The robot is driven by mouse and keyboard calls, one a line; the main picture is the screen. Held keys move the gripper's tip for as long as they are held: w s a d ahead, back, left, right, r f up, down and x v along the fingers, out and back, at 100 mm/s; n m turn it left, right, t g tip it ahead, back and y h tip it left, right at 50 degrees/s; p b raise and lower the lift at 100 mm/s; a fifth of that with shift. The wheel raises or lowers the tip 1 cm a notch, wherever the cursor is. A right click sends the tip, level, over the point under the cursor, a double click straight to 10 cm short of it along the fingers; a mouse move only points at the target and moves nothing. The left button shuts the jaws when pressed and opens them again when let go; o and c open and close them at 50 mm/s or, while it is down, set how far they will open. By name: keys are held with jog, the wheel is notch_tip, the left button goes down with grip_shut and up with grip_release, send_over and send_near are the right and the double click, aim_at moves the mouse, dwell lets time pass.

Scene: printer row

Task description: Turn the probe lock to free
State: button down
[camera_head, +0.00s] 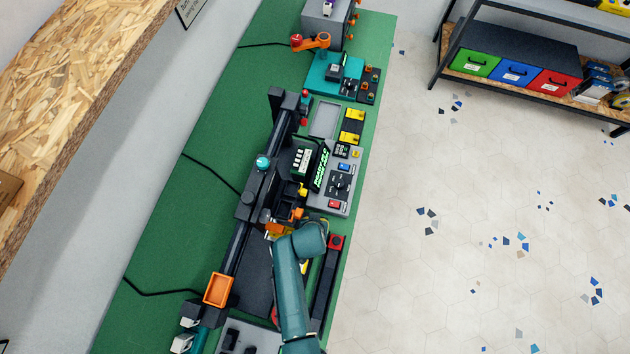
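A black machine with a long dark beam (236,247) stands on the green bench. Its carriage (252,196) has a teal knob (263,162) on top. Small orange parts (297,214) and a yellow part (302,190) sit at the carriage's right side. I cannot tell which of these parts is the probe lock or how it is set. My teal arm reaches up from the bottom and bends just below the orange parts.
A control panel (340,187) with a lit green display (321,167) is right of the carriage. An orange bin (218,290) is at lower left. A teal fixture (322,74) stands farther up the green bench (170,226). The floor (470,220) to the right is open.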

jog(key=shift+s+f, duration=0.1)
dwell(0.4)
jog(key=c, duration=0.9)
grip_release()
jog(key=v, duration=1.2)
